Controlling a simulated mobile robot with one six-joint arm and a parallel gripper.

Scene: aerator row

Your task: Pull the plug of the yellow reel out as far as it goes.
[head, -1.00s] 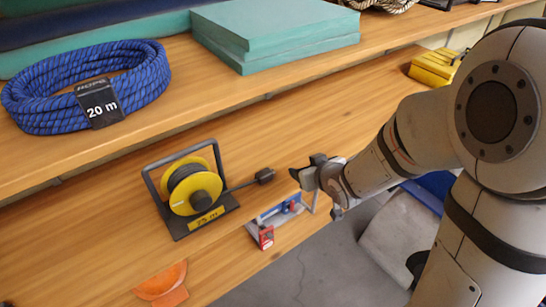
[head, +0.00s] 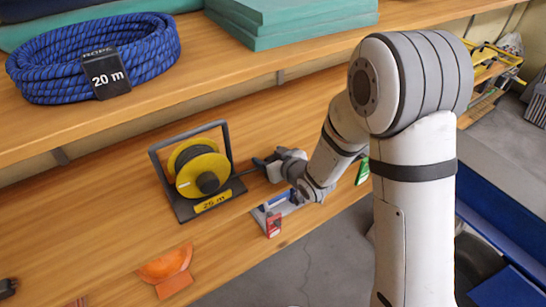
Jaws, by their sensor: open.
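The yellow reel (head: 197,172) stands upright in its black frame on the lower wooden shelf, with a "25 m" label at its base. A short stretch of dark cord (head: 245,173) runs from the reel to the right, towards my gripper. My gripper (head: 267,168) is open at the cord's end, just right of the reel's frame. The plug is mostly hidden by the gripper, and I cannot tell whether the fingers touch it.
A small rack with a red-labelled item (head: 273,224) sits close below my gripper. An orange object (head: 167,270) lies at the shelf's front. The upper shelf (head: 150,108) above holds a blue rope coil (head: 60,62) and teal slabs (head: 285,22). A green item (head: 362,170) is right of my wrist.

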